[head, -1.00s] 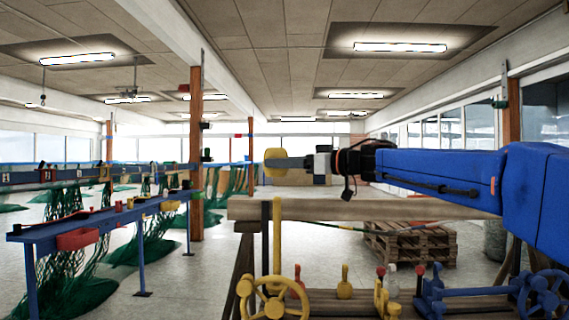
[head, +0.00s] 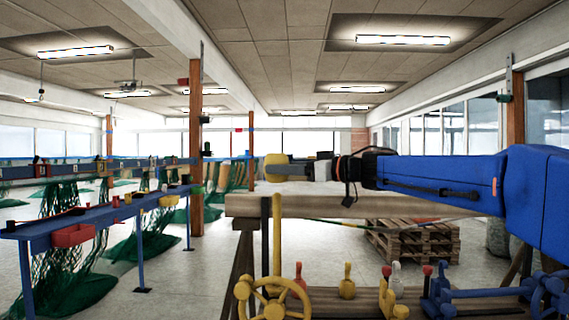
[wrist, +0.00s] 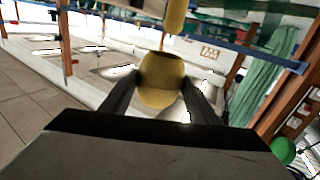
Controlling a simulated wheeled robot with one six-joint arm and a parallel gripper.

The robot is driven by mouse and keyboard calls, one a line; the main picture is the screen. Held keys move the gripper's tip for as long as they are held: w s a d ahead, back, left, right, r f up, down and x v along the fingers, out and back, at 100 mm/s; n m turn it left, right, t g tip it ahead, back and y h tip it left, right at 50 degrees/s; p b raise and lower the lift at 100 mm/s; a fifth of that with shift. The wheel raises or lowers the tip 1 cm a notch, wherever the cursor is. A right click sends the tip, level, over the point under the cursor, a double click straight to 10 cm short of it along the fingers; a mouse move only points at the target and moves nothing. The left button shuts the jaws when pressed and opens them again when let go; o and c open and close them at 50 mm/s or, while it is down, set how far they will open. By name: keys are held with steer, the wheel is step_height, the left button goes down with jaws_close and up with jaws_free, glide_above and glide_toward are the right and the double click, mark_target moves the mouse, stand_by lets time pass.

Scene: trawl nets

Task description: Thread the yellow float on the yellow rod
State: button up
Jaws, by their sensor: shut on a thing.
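The yellow float (head: 277,167) is held at the tip of my gripper (head: 292,170), which reaches in from the right. In the wrist view the float (wrist: 160,82) sits between the two dark fingers (wrist: 160,92), which are shut on it. The yellow rod (head: 277,240) stands upright below the float in the head view, in front of the wooden beam. A small gap shows between the float and the rod's top. In the wrist view, which looks upside down, the rod's end (wrist: 176,15) shows at the top, apart from the float and slightly right. The float's hole is not visible.
A dark post (head: 265,235) stands just left of the rod. A wooden beam (head: 350,206) runs behind. A yellow handwheel (head: 272,297) and several coloured levers (head: 347,282) stand on the bench below. A blue bench (head: 80,222) is at the left. Air around the float is clear.

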step_height(320, 180, down, 8)
steer(key=shift+r, duration=0.15)
stand_by(1.0)
stand_by(0.3)
steer(key=o, duration=1.1)
steer(key=v, duration=1.7)
steer(key=shift+d, duration=0.2)
